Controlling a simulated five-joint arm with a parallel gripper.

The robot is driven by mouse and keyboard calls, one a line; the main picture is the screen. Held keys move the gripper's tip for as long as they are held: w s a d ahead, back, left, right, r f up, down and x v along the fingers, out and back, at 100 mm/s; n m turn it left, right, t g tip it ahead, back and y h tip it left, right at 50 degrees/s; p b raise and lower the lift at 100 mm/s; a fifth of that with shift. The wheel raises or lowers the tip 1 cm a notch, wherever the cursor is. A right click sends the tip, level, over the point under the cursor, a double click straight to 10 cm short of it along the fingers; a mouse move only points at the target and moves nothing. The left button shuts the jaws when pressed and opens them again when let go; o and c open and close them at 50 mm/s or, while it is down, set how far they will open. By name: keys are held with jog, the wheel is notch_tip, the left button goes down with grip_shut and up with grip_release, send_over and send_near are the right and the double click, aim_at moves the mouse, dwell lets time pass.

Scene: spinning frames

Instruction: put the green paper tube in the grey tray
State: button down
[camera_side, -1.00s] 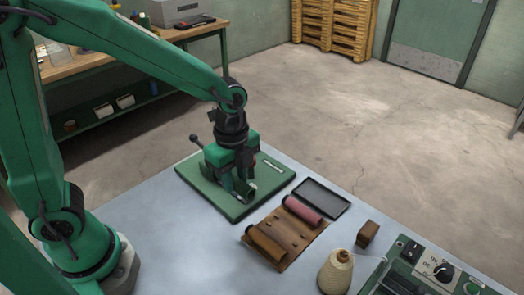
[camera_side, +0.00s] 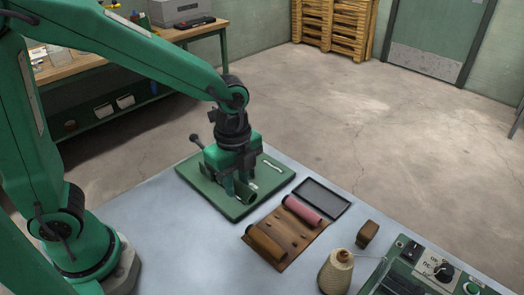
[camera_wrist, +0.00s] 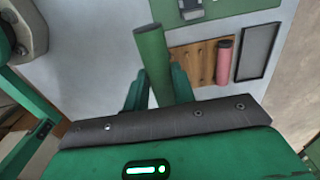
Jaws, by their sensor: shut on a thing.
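The green paper tube (camera_wrist: 152,58) stands out between my fingers in the wrist view. My gripper (camera_side: 239,190) is shut on it, low over the green plate in the side view. There the fingers hide part of the tube (camera_side: 248,196). I cannot tell whether the tube touches the plate. The grey tray (camera_side: 321,197) is shallow, dark-rimmed and empty, to the right of the gripper. It also shows at the right of the wrist view (camera_wrist: 257,52).
A brown board (camera_side: 287,239) bears a pink tube (camera_side: 303,210) and a brown tube (camera_side: 264,242), in front of the tray. A yarn cone (camera_side: 336,272), a brown block (camera_side: 367,234) and a control panel (camera_side: 440,268) stand right. The green plate (camera_side: 207,191) has a lever.

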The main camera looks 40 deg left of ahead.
jog(key=w+d+f+t, duration=0.1)
jog(key=w+d, duration=1.1)
jog(key=d, duration=0.3)
jog(key=shift+w+d+f+h, duration=0.15)
jog(key=shift+d+f+h, duration=0.25)
send_over(322, 198)
notch_tip(322, 198, down, 7)
jog(key=shift+a, duration=0.1)
jog(key=shift+s+f, duration=0.2)
jog(key=shift+f, duration=1.8)
jog(key=c, duration=1.4)
grip_release()
jog(key=shift+c, duration=0.2)
